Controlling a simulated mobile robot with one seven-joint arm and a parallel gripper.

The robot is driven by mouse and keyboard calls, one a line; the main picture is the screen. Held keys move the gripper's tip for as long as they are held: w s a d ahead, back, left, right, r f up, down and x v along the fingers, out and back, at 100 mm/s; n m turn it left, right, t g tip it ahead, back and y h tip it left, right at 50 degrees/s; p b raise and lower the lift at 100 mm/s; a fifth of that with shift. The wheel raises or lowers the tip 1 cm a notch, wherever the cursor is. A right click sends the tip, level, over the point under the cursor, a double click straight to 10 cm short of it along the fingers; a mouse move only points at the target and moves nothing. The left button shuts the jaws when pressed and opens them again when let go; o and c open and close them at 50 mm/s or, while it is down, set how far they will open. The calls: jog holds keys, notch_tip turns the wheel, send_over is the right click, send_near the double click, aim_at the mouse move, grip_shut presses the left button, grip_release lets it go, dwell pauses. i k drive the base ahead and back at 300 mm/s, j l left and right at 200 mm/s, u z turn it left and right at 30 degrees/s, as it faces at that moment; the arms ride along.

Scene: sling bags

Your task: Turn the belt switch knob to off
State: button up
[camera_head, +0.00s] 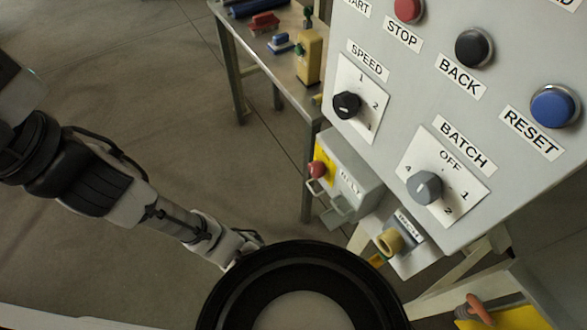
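I cannot tell for sure which control is the belt switch. Under the large grey panel (480,75) hang two smaller boxes with blurred labels. One is a grey box (362,190) with a red knob (317,169) on a yellow plate and metal handles. Below it, a smaller grey box (412,250) carries a beige round knob (390,242). The knobs' settings cannot be read. My gripper (256,240) is at the end of the arm, left of both boxes and apart from them in the picture. Its fingers are small and partly hidden, so its opening is unclear.
The panel has a black SPEED knob (347,104), a grey BATCH knob (425,187) and several push buttons. A metal table (290,82) with small coloured items stands behind. A yellow part with an orange handle (480,308) is at lower right. The floor at left is clear.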

aim_at(317, 169)
jog(key=k+j+u, duration=0.1)
jog(key=j, duration=0.25)
jog(key=k+j+u, duration=0.25)
jog(key=j, duration=0.45)
jog(key=k+j+u, duration=0.1)
jog(key=j, duration=0.25)
jog(key=k, duration=0.05)
